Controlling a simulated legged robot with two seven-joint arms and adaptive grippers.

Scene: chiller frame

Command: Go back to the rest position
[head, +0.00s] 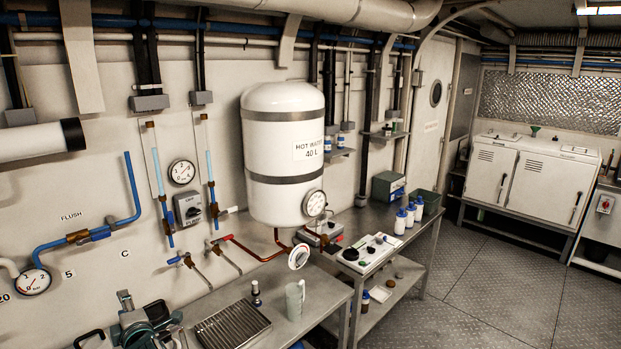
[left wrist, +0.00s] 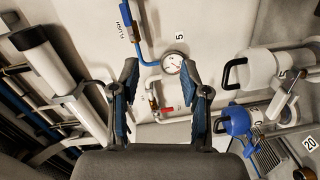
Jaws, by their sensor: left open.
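My left gripper (left wrist: 159,72) shows in the left wrist view. Its two dark fingers with blue inner pads stand wide apart with nothing between them. A pressure gauge (left wrist: 172,62) on the wall shows beyond the gap, apart from the fingers. In the head view I cannot clearly make out the left gripper. A grey-green shape (head: 140,325) at the lower left is cut off by the frame, and I cannot tell whether part of it is mine. I do not see my right gripper.
A white hot-water tank (head: 285,150) hangs on the wall above a metal bench. A drip tray (head: 232,328) and a pale jug (head: 295,300) stand on the bench. Blue pipes (head: 132,180) run along the wall at left. The floor (head: 500,290) at right is clear.

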